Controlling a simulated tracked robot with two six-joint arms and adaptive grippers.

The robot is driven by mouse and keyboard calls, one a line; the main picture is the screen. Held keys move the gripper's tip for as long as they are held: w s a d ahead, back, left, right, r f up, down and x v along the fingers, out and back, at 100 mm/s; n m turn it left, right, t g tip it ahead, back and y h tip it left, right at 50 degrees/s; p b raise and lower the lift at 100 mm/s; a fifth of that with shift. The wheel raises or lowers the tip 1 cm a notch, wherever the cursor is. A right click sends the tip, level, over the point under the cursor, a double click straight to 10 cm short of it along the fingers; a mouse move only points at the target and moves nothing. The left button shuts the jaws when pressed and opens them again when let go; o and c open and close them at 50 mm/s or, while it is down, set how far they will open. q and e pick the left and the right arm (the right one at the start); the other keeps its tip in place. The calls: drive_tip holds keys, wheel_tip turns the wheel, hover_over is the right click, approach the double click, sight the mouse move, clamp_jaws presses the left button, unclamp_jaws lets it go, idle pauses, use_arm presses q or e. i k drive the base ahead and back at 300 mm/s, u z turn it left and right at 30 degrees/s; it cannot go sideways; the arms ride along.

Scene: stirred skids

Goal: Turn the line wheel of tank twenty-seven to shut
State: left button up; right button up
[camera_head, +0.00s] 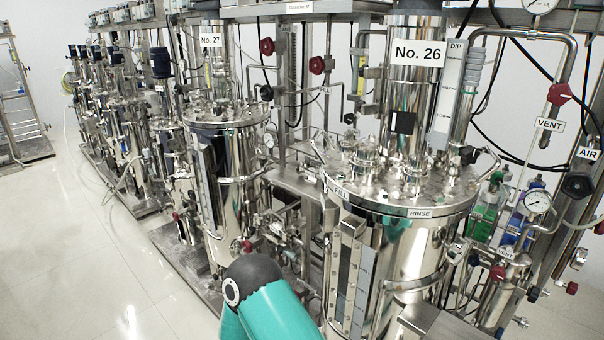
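Tank twenty-seven (232,170) is a shiny steel vessel left of centre, with a "No. 27" label (210,40) above it. Dark red wheels (266,46) and (317,65) are on pipes to the right of that label. A small red knob (247,246) sits low at the tank's front, just above my teal arm. None of these carries a readable "line" label, so I cannot tell which is the line wheel or whether it is open or shut. Neither of my grippers shows; only a teal arm link with a black joint rises from the bottom edge.
Tank twenty-six (415,250) stands close on the right under a "No. 26" label (418,53). Its VENT wheel (559,93) and AIR wheel (578,184) are at the right. More skids (110,120) line the back left. The pale floor (80,250) at the left is clear.

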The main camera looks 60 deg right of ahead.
sight(249, 249)
drive_tip(key=u, duration=0.15)
drive_tip(key=i, duration=1.95)
drive_tip(key=z, duration=1.5)
drive_tip(key=i, duration=0.15)
drive_tip(key=z, duration=1.5)
